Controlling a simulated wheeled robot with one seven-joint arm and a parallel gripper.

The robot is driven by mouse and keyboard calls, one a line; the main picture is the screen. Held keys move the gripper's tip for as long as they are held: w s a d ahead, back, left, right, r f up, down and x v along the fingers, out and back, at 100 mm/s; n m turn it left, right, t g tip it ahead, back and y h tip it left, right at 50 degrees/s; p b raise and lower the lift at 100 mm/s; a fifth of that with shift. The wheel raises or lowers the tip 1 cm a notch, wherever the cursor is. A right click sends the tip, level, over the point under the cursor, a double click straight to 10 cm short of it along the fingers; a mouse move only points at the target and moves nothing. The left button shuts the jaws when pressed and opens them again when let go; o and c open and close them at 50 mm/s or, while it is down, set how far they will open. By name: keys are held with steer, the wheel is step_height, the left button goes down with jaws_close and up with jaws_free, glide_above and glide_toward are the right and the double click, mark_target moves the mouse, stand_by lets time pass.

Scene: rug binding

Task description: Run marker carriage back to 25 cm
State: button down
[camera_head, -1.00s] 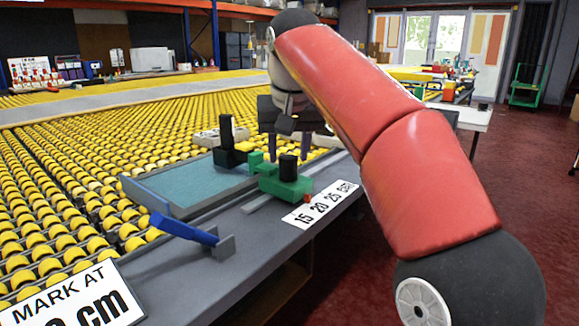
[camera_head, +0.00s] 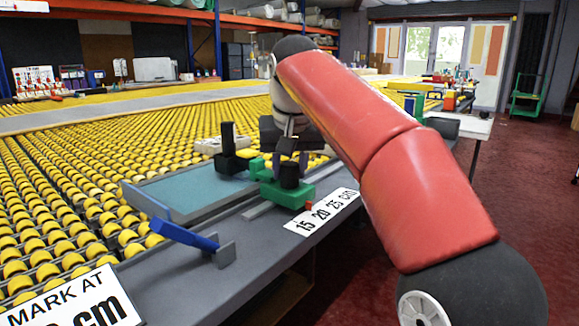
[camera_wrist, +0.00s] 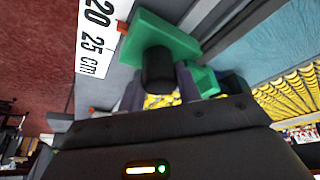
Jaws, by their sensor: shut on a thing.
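The green marker carriage (camera_head: 290,194) sits on a grey rail along the bench edge, with a black upright knob (camera_head: 289,177). My gripper (camera_head: 290,152) is down at the knob and shut on it. In the wrist view the knob (camera_wrist: 158,72) stands between my fingers, and the carriage's green body (camera_wrist: 165,35) lies beyond. The carriage's red pointer (camera_wrist: 122,27) is beside the white scale (camera_wrist: 95,38), apparently between the 20 and 25 figures; I cannot read it exactly. The scale (camera_head: 322,213) shows 15, 20 and 25 cm in the head view.
A second black post on a dark block (camera_head: 228,150) stands behind the carriage, near a teal panel (camera_head: 190,188). A blue lever (camera_head: 184,234) is at the bench's front left, by a cropped "MARK AT" sign (camera_head: 72,300). Yellow rollers (camera_head: 60,200) fill the left. Red floor lies right.

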steer(key=shift+w+d+r+p, duration=0.2)
steer(key=shift+w+d+p, duration=0.2)
steer(key=shift+p, duration=0.25)
steer(key=w+d+p, duration=0.2)
steer(key=shift+w, duration=0.3)
steer(key=shift+w+d+f+p, duration=0.1)
steer(key=shift+w+d+p, duration=0.2)
steer(key=shift+w+p, duration=0.2)
steer(key=c, duration=1.3)
jaws_free()
steer(key=shift+d, duration=0.1)
steer(key=p+v, duration=0.2)
steer(key=v, duration=0.5)
steer(key=shift+s+r, duration=0.15)
steer(key=shift+r, duration=0.1)
